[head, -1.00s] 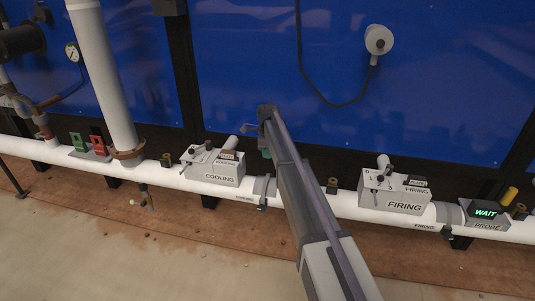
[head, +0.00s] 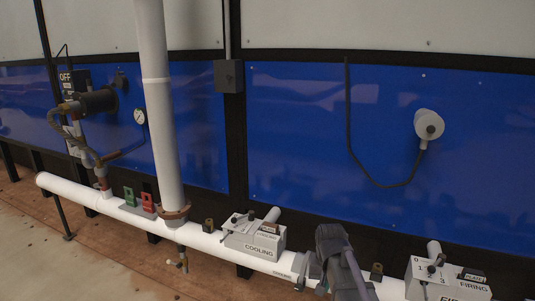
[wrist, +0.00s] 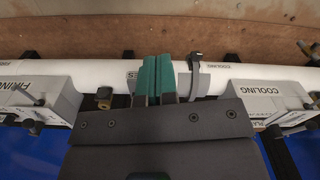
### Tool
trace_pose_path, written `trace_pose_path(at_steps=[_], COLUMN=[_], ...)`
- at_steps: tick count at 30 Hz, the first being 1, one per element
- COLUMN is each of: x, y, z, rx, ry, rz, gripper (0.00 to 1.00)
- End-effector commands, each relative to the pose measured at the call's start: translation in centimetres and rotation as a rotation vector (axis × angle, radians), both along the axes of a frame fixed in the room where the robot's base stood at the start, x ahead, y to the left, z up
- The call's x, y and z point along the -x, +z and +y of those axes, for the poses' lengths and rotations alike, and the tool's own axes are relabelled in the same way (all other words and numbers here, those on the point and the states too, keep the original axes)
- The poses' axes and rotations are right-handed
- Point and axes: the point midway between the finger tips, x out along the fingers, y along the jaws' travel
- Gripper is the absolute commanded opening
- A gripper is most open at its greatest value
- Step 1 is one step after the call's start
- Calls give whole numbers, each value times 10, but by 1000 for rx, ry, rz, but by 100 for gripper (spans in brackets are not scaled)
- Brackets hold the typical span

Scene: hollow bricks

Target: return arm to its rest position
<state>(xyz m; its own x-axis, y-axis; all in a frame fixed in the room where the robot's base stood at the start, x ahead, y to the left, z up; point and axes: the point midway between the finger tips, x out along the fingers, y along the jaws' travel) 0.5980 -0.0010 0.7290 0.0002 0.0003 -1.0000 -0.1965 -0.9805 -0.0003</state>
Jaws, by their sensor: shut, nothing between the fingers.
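My arm rises from the lower edge of the head view, right of centre, in front of the white pipe. My gripper (wrist: 154,80) shows in the wrist view as two green-tipped fingers pressed together with nothing between them. The fingers overlap the white pipe (wrist: 225,75) in that view; I cannot tell how far apart they are. In the head view the fingertips are hidden or too small to make out.
The COOLING box (head: 255,236) sits on the pipe left of my arm, and the FIRING box (head: 447,279) to the right. A vertical white pipe (head: 160,100), green and red parts (head: 138,199) and a gauge (head: 139,116) stand further left. Blue panels (head: 300,130) close the back.

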Motion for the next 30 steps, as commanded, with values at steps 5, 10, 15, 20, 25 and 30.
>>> trace_pose_path(at_steps=[5, 10, 15, 20, 25, 30], x=[118, 142, 141, 141, 141, 141], y=[0, 54, 117, 179, 205, 199], z=[0, 1, 1, 0, 0, 0], rx=[0, 0, 1, 1, 1, 1], ry=[205, 201, 199, 199, 198, 198], rz=[1, 0, 0, 0, 0, 0], gripper=[0, 0, 0, 0, 0, 0])
